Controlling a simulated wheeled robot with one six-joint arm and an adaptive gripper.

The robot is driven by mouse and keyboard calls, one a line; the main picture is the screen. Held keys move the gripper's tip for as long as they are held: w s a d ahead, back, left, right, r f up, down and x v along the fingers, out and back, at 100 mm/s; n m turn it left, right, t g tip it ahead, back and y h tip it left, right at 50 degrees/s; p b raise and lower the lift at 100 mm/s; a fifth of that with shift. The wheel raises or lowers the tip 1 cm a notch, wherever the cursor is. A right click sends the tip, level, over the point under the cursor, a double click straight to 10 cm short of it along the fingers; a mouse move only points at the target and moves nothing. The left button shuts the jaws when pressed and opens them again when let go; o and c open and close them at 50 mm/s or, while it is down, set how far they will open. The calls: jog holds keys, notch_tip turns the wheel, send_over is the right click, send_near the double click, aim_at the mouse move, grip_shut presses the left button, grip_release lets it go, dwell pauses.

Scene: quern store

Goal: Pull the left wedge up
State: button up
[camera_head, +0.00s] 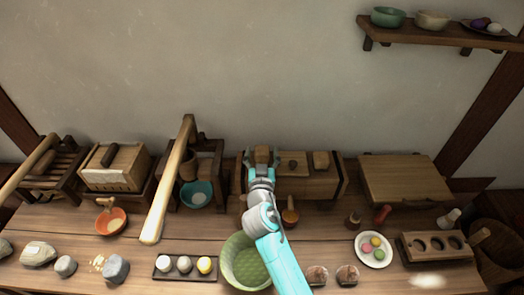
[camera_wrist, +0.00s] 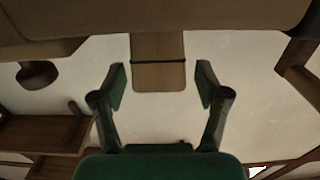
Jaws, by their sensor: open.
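A wooden press box (camera_head: 308,187) stands at the back middle of the bench. The left wedge (camera_head: 262,154) is a pale wooden block standing up at its left end. It also shows in the wrist view as a light wooden block with a dark line across it (camera_wrist: 158,70). My gripper (camera_head: 262,165) is open at the left wedge, with one finger on each side of it. In the wrist view my fingers (camera_wrist: 161,75) stand apart, with clear gaps to the block on both sides. A right wedge (camera_head: 321,160) and a small knobbed piece (camera_head: 292,164) sit farther right on the box.
A frame with a long wooden beam (camera_head: 168,190) and a teal bowl (camera_head: 197,194) stand left of the press. A green bowl (camera_head: 245,262) lies below my arm. A wooden board (camera_head: 405,180) is at the right. The wall above is clear up to a shelf (camera_head: 440,32).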

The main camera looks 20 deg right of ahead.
jog(key=v, duration=1)
jog(key=shift+s, duration=0.3)
